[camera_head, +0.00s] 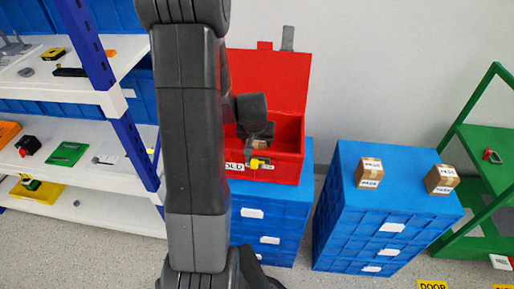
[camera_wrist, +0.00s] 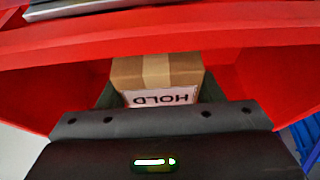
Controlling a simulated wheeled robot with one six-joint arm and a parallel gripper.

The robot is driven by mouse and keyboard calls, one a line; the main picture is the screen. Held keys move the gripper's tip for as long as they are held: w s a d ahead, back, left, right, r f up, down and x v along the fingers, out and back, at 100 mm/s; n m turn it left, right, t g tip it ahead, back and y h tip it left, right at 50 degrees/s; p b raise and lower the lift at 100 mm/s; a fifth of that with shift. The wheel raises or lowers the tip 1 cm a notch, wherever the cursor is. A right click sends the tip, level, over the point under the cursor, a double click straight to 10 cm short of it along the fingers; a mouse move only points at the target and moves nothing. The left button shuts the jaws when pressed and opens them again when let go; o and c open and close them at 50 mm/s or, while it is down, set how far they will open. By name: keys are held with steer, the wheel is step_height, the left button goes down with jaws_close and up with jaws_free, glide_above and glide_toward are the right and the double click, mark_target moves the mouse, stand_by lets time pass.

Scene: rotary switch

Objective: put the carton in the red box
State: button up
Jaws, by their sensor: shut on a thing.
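The red box (camera_head: 289,139) stands on blue crates with its lid raised against the wall and a label ending in "OLD" on its front. My gripper (camera_head: 257,137) is at the box opening, in front of the lid. In the wrist view my gripper (camera_wrist: 158,97) is shut on a brown carton (camera_wrist: 156,71) with a white "HOLD" label, seen upside down. Red surfaces of the box surround the carton there. I cannot tell whether it touches the box floor. In the head view the carton is hidden by my arm and gripper.
Two more cartons, one left (camera_head: 369,172) and one right (camera_head: 440,179), sit on a blue crate stack (camera_head: 387,210) to the right. A white-and-blue shelf (camera_head: 110,100) stands left, a green rack (camera_head: 478,150) far right. A yellow latch (camera_head: 256,163) is on the box front.

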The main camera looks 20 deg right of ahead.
steer(key=shift+f, duration=1.45)
steer(key=shift+f+b, duration=0.25)
steer(key=shift+b, duration=0.3)
steer(key=o, duration=1.1)
steer(key=shift+r, duration=0.1)
steer(key=shift+r+p, duration=0.4)
steer(key=shift+r, duration=0.1)
steer(key=p+v, duration=0.1)
steer(key=v, duration=1)
steer(key=shift+p, duration=0.3)
steer(key=shift+s+a+r, duration=0.1)
steer(key=shift+r, duration=0.05)
